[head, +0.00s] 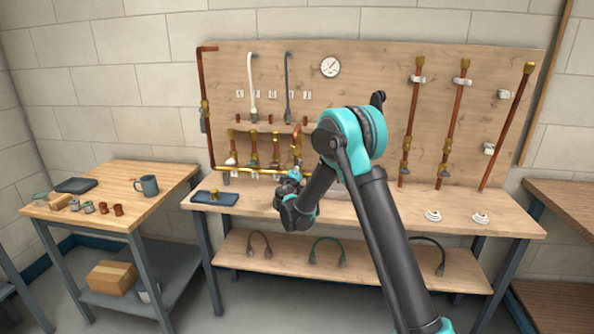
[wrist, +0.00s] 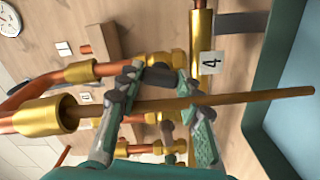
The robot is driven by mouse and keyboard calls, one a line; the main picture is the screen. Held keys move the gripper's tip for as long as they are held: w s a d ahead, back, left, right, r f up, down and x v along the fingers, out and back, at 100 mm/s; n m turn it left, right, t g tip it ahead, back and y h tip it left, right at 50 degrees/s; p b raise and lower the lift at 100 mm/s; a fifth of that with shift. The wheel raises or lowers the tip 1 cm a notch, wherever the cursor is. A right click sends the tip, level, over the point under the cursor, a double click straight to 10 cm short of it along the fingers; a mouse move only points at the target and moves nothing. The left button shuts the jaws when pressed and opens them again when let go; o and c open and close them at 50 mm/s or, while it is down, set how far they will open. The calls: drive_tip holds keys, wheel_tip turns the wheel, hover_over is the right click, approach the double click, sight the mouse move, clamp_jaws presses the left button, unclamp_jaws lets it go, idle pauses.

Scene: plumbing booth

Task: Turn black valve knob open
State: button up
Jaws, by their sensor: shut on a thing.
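My gripper (head: 294,174) is at the lower right end of the brass valve row on the wall board, in front of the rightmost copper branch. In the wrist view, my gripper (wrist: 160,82) has its two grey-green fingers closed in around a dark grey knob-like part (wrist: 158,76), which appears to be the black valve knob. A brass valve body (wrist: 180,64) shows behind the fingertips. In the head view the knob is hidden by my gripper.
A tag marked 4 (wrist: 211,64) is beside the fingers. Copper and brass pipes (wrist: 40,117) crowd the left side. A blue tray (head: 212,198) lies on the bench (head: 370,208), left of my gripper. Two white discs (head: 433,216) lie at the right.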

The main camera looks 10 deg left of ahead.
drive_tip(key=shift+n, duration=1.2)
drive_tip(key=o, duration=1.2)
drive_tip(key=shift+c, duration=0.2)
drive_tip(key=s, duration=1.2)
drive_tip(key=shift+a, duration=0.2)
